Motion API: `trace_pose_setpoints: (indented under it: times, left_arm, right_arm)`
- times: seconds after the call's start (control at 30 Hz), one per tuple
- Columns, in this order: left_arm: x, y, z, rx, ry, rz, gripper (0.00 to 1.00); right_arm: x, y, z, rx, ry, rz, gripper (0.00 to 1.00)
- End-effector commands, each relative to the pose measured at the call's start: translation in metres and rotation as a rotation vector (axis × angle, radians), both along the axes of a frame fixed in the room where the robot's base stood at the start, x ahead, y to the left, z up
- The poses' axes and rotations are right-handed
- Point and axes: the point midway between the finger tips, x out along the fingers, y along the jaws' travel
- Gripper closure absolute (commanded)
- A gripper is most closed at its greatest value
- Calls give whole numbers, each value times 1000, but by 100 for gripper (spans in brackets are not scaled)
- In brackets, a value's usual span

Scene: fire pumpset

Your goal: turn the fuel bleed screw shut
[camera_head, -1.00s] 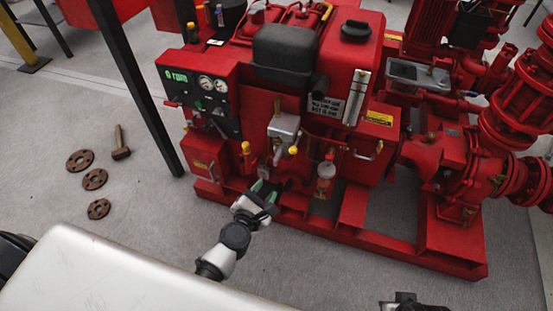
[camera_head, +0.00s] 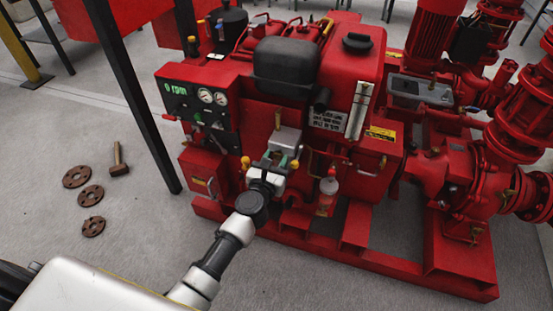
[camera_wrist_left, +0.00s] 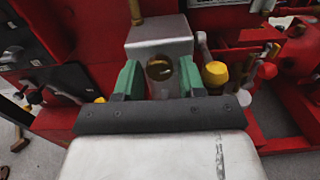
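A round brass screw head (camera_wrist_left: 159,68), which looks like the fuel bleed screw, sits on the front of a grey metal block (camera_wrist_left: 158,30) in the left wrist view. The block (camera_head: 286,136) also shows on the front of the red engine in the head view. My left gripper (camera_head: 280,161) is in front of this block. In the left wrist view its two green fingers (camera_wrist_left: 159,80) are apart, one on each side of the screw, with visible gaps. The screw is hidden behind the gripper in the head view. My right gripper is not in view.
A yellow-capped lever (camera_wrist_left: 215,73) stands close beside the right finger. A clear-and-red bottle-like part (camera_head: 327,192) is to the right of the gripper. The gauge panel (camera_head: 200,103) is at upper left. Rusty flanges (camera_head: 90,195) lie on open floor at left.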

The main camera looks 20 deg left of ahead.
Motion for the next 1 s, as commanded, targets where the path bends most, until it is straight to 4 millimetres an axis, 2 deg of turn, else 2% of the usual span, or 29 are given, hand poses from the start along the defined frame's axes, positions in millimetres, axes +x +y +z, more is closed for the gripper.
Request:
trace_pose_setpoints:
  times: [0.1, 0.37, 0.6, 1.0]
  left_arm:
    - [6, 0, 0, 1, 0, 0, 60]
    - [7, 0, 0, 2, 1, 0, 60]
    - [7, 0, 0, 2, 0, 0, 95]
    - [7, 0, 0, 86, -2, -1, 94]
  right_arm:
    - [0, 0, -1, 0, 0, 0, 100]
    - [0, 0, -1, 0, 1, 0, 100]
    - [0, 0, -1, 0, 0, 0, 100]
    - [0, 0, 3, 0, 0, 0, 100]
